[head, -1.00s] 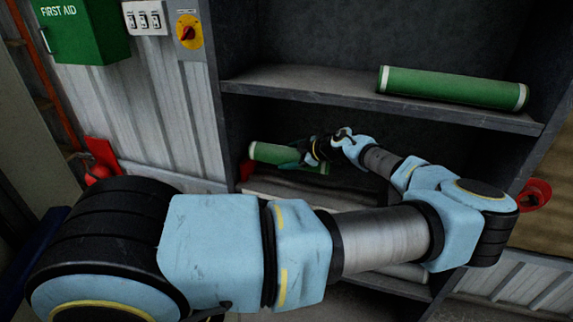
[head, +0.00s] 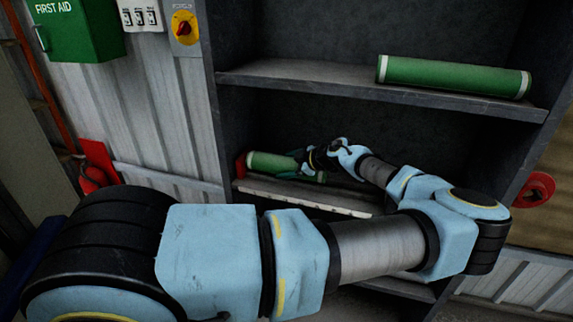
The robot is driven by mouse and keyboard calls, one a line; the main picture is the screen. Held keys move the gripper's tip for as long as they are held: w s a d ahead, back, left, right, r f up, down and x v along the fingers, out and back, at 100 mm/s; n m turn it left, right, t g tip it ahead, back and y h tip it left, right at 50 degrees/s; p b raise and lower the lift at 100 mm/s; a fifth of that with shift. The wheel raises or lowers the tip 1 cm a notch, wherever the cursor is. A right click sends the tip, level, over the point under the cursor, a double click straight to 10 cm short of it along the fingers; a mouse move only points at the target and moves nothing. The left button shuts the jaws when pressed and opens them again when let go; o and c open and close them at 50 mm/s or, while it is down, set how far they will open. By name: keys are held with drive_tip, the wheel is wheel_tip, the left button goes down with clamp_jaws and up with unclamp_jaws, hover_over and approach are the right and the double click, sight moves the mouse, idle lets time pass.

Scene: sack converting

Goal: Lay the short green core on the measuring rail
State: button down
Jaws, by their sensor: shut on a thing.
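The short green core (head: 268,164), with a pale left end, lies level or nearly so at the lower shelf in the head view. My gripper (head: 303,166) is shut on its right part. My fingers and wrist hide some of that part. A pale strip (head: 300,198) with small dark marks runs just below and in front of the core and looks like the measuring rail. A small red piece (head: 240,166) stands at its left end, close to the core's left end. I cannot tell whether the core touches the rail.
A longer green core (head: 455,77) with pale ends lies on the upper shelf (head: 300,82), above my arm. The shelf's dark left side panel stands close left of the short core. A green first aid box (head: 75,30) and a red switch (head: 184,27) are on the wall.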

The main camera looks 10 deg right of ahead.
drive_tip(key=shift+a+f, duration=0.4)
drive_tip(key=shift+a, duration=0.05)
unclamp_jaws()
drive_tip(key=shift+a, duration=0.15)
drive_tip(key=b+v, duration=0.3)
drive_tip(key=v, duration=0.8)
drive_tip(key=shift+d+r, duration=0.35)
drive_tip(key=shift+d, duration=0.1)
drive_tip(key=shift+w, duration=0.15)
